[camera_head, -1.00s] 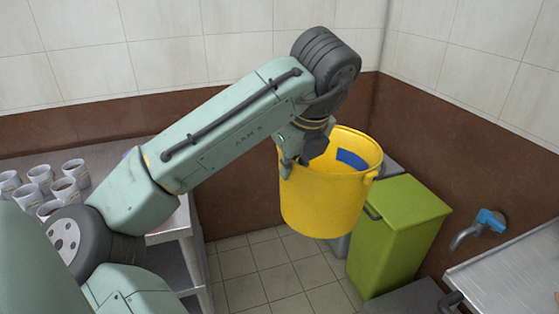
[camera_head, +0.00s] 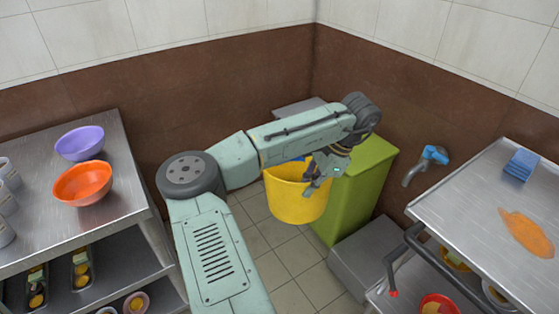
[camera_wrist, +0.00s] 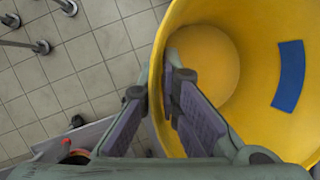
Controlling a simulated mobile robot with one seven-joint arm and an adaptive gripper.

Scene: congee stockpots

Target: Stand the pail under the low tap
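The yellow pail (camera_head: 290,202) hangs upright in the air to the left of the green bin. My gripper (camera_head: 316,184) is shut on the pail's wall at the rim, on the right side of the pail. In the wrist view the pail (camera_wrist: 212,62) looks empty, with a blue patch inside. There my gripper (camera_wrist: 158,95) has one finger inside the pail and one outside. The low tap (camera_head: 425,164), grey with a blue handle, is on the brown wall to the right, apart from the pail.
A green bin (camera_head: 350,190) stands between the pail and the tap wall. A low grey block (camera_head: 372,255) is on the floor below the tap. A steel cart (camera_head: 470,205) with a protruding handle (camera_head: 402,262) is at right. A shelf with bowls (camera_head: 130,190) is at left.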

